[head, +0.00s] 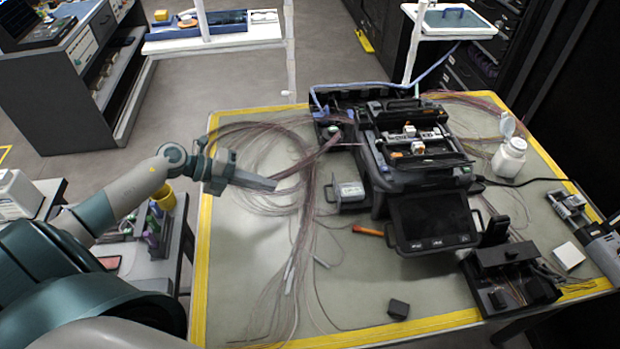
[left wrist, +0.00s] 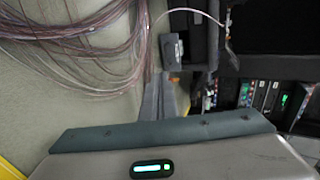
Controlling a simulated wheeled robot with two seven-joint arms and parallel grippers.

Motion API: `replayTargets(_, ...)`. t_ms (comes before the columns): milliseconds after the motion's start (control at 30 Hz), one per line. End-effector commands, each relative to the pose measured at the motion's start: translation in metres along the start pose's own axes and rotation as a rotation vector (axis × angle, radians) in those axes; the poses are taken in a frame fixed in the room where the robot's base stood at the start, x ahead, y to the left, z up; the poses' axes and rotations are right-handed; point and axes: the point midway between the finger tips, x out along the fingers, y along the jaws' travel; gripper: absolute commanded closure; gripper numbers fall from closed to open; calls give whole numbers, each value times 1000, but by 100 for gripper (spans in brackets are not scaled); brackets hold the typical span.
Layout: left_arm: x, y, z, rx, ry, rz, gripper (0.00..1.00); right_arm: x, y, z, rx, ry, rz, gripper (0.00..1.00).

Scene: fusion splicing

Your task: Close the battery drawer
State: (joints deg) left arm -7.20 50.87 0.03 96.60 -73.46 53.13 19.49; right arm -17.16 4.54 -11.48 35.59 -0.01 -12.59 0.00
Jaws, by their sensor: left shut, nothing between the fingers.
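The black fusion splicer (head: 420,160) stands on the table with its screen (head: 432,220) tilted at the front. A small grey box with a loop handle, which looks like the battery drawer (head: 349,193), sticks out from the splicer's left side. It also shows in the left wrist view (left wrist: 173,49), ahead of the fingers and beside the dark splicer body. My left gripper (head: 274,185) is shut and empty, left of the drawer and apart from it, pointing toward it. Its closed fingers show in the left wrist view (left wrist: 158,95).
Loose fibre bundles (head: 265,145) spread over the table left of the splicer, under my left gripper. An orange-handled tool (head: 368,231) lies in front of the drawer. A white bottle (head: 509,157) stands right. A small black block (head: 398,309) lies at the front; nearby mat is clear.

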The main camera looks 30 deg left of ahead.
Motion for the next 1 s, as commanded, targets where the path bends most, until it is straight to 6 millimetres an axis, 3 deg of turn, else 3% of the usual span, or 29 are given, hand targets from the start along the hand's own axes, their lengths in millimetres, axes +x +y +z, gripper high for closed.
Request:
replayTargets(567,3,-1,0,1,0,0,100,-2,5,8,-2,-10,5,41)
replayTargets(767,18,-3,0,1,0,-1,100,-9,5,3,-1,-5,5,41)
replayTargets(1000,54,-5,0,-1,1,-4,100,-22,1,-1,1,-2,1,41)
